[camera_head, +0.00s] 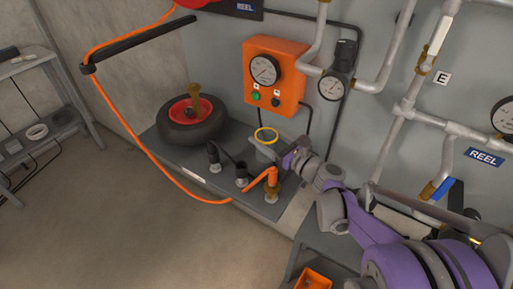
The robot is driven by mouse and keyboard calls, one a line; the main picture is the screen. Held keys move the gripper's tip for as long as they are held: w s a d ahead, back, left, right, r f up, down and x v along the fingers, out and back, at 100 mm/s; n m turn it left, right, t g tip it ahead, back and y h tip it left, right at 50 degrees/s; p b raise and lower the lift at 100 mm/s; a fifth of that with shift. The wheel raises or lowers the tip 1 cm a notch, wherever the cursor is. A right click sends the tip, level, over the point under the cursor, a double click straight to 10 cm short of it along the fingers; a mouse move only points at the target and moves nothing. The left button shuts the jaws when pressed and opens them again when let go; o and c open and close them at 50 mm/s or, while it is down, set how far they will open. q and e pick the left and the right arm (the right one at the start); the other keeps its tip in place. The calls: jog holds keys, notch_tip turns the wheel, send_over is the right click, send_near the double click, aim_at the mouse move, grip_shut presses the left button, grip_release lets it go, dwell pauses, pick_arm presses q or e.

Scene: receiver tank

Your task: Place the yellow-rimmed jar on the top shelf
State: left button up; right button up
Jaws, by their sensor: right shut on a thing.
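The yellow-rimmed jar (267,142) is near the middle of the view, upright as far as I can see, over the back of the dark grey bench below the orange gauge box. My right gripper (286,157) is shut on the jar from its right side. The jar's lower part is hard to make out, so I cannot tell if it touches the bench. A grey rack at the far left has a top shelf (22,63), of which only the right end shows. My left gripper is not in view.
A wheel with a red hub (192,120) and dark fittings (240,172) with an orange handle stand on the bench (165,150). An orange hose (122,127) loops at the left. Pipes and gauges cover the right wall. The floor between rack and bench is clear.

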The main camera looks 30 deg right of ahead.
jog(key=shift+w+f+b, duration=0.1)
jog(key=shift+f+b, duration=0.5)
jog(key=shift+f, duration=1.7)
jog(key=shift+f, duration=0.15)
jog(key=o, duration=1.2)
jog(key=shift+o, duration=0.2)
